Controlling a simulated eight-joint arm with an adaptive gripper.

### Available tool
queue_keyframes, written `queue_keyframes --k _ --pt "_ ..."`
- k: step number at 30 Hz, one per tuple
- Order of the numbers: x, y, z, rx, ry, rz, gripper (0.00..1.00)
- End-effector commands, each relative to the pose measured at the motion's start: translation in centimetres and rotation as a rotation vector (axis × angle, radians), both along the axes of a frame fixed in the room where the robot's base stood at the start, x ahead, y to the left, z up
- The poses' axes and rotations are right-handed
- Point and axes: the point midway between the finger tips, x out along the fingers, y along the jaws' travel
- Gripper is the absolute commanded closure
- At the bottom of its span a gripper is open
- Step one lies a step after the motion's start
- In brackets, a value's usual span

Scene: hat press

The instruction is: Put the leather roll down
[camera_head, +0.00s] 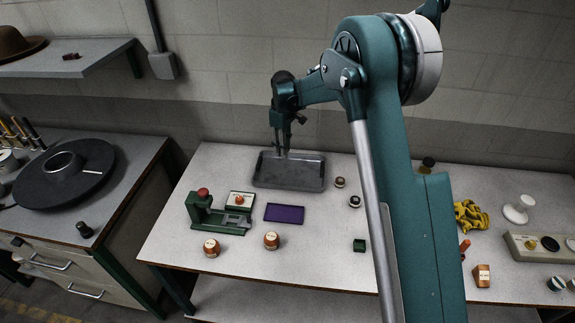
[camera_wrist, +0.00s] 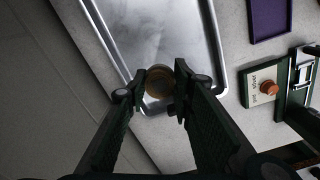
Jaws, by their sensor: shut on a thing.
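My gripper (camera_head: 281,152) points down over the back of the grey metal tray (camera_head: 290,182) on the bench. In the wrist view its two fingers (camera_wrist: 157,93) are shut on a small round brown thing, which I take to be the leather roll (camera_wrist: 159,80). The roll is seen end-on between the fingertips, over the edge of the tray (camera_wrist: 128,42). I cannot tell whether it touches the tray. In the head view the roll is too small or hidden to make out. The visible tray floor is otherwise bare.
A purple mat (camera_head: 284,213) lies in front of the tray. A green press (camera_head: 213,216) with a cream plate (camera_head: 240,201) stands front left. Two small jars (camera_head: 340,182) (camera_head: 355,201) stand right of the tray. Yellow gloves (camera_head: 470,216) lie farther right. The wall is close behind.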

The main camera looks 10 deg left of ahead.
Motion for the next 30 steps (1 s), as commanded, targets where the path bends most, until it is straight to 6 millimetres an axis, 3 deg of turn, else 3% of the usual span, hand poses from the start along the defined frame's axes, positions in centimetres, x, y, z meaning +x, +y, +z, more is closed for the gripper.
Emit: queue_keyframes --k 12,26,30 --pt "0.0 0.0 -5.2 0.000 0.000 0.000 0.87" --pt "0.0 0.0 -5.8 0.000 0.000 0.000 0.87" --pt "0.0 0.0 -6.8 0.000 0.000 0.000 0.87"
